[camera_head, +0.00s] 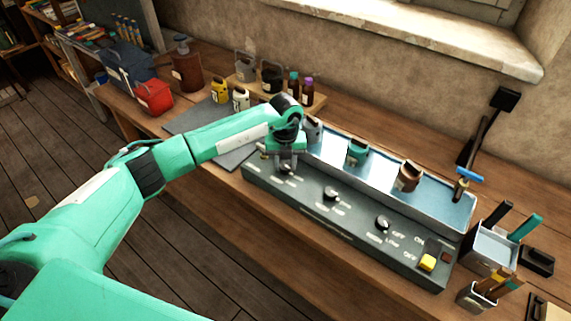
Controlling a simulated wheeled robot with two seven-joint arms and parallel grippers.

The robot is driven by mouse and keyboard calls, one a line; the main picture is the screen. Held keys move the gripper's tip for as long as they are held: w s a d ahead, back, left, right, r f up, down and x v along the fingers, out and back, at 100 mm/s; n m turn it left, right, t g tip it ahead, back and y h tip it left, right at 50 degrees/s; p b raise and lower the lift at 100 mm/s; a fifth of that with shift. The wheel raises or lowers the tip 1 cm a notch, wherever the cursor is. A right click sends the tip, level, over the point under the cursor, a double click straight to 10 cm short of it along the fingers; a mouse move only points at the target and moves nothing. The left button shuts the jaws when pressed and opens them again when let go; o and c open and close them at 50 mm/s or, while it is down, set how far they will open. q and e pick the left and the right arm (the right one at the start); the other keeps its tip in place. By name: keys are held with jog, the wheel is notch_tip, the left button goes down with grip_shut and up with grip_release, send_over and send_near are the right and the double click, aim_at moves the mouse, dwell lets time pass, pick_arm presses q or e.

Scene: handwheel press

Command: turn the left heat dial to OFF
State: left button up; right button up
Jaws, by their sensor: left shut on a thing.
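The dark control panel (311,217) runs along the front of the bench, below a long metal trough. My left gripper (286,168) points down at the panel's left end and is shut on the left heat dial (284,170), which is mostly hidden by the fingers. Which mark this dial points to cannot be read. The middle dial (331,194) and the right dial (382,222) stand uncovered, with white lettering around them. A yellow switch (427,262) sits at the panel's right end. My right gripper is not in view.
The trough (438,194) behind the panel holds several small jugs, such as a teal one (358,152) and a brown one (409,176). A blue-handled tap (468,175) and tool holders (490,247) stand at the right. A grey mat (236,158) lies under my forearm.

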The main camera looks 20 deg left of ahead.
aim_at(286, 165)
pick_arm(q)
jog(key=shift+w+r+n, duration=0.1)
jog(key=shift+r+n, duration=0.05)
jog(key=shift+n, duration=0.45)
jog(key=o, duration=1)
jog(key=shift+c, duration=0.2)
notch_tip(286, 165, up, 14)
jog(key=b, duration=0.4)
jog(key=shift+f, duration=0.2)
